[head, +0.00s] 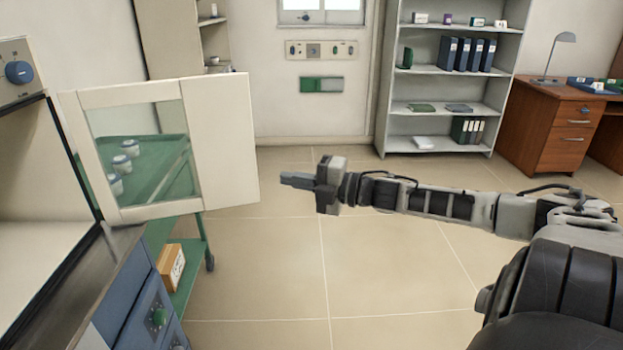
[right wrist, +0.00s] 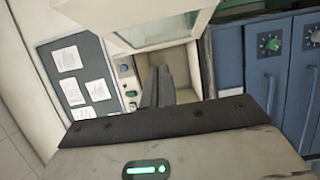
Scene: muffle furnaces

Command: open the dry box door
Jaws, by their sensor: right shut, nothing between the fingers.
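The dry box (head: 18,110) stands at the left edge of the head view, with its pale interior showing. Its cream door (head: 222,140) with a glass window stands swung out from the box, well open. A cream framed panel with glass, which looks like the door (right wrist: 150,32), also shows at the top of the right wrist view. My right gripper (head: 284,180) is shut and empty, to the right of the door's free edge and apart from it. Its fingers (right wrist: 156,88) also show in the right wrist view. My left gripper is out of view.
A green trolley (head: 205,245) with several jars stands behind the door, a carton (head: 171,268) on its lower shelf. A shelf unit (head: 440,90) and a wooden desk (head: 545,125) stand at the back. The middle floor is clear.

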